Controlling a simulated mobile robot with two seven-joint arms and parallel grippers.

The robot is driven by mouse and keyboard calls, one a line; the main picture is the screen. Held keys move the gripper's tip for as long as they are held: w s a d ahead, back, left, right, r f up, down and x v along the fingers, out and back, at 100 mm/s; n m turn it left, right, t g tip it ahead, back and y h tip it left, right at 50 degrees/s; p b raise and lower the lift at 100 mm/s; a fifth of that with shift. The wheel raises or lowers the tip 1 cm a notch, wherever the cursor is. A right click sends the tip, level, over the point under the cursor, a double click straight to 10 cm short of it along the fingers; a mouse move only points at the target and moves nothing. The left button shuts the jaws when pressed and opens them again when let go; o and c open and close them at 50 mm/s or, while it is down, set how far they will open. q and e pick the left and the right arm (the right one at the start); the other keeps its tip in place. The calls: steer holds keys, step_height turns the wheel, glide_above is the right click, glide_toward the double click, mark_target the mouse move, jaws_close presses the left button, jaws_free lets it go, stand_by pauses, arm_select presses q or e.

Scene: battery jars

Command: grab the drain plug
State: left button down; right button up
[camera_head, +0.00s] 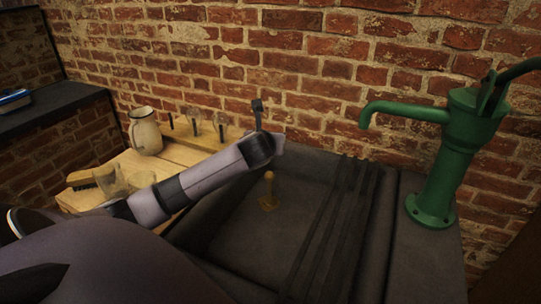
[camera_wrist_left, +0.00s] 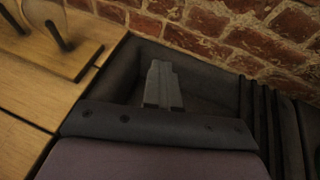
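The drain plug (camera_head: 268,190), a small brass-coloured knob on a square-looking base, stands upright on the floor of the dark stone sink (camera_head: 250,240). My left arm reaches in from the left above the sink. My left gripper (camera_head: 257,104) is above and behind the plug, apart from it, with its fingers pointing up toward the brick wall. In the left wrist view the two fingers (camera_wrist_left: 160,72) lie side by side, shut with nothing visible between them. The plug does not show in the left wrist view. My right gripper is not in view.
A green hand pump (camera_head: 440,165) stands at the right, its spout over the sink. Dark ribs (camera_head: 335,230) run along the sink's right part. On the wooden board at the left are a cream jug (camera_head: 145,131), a brush (camera_head: 92,179), glass jars (camera_head: 112,180) and a rack (camera_head: 205,140).

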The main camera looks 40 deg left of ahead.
arm_select(q)
step_height(320, 180, up, 6)
steer(key=shift+r, duration=0.15)
steer(key=shift+c, duration=1.9)
jaws_free()
steer(key=shift+r, duration=0.1)
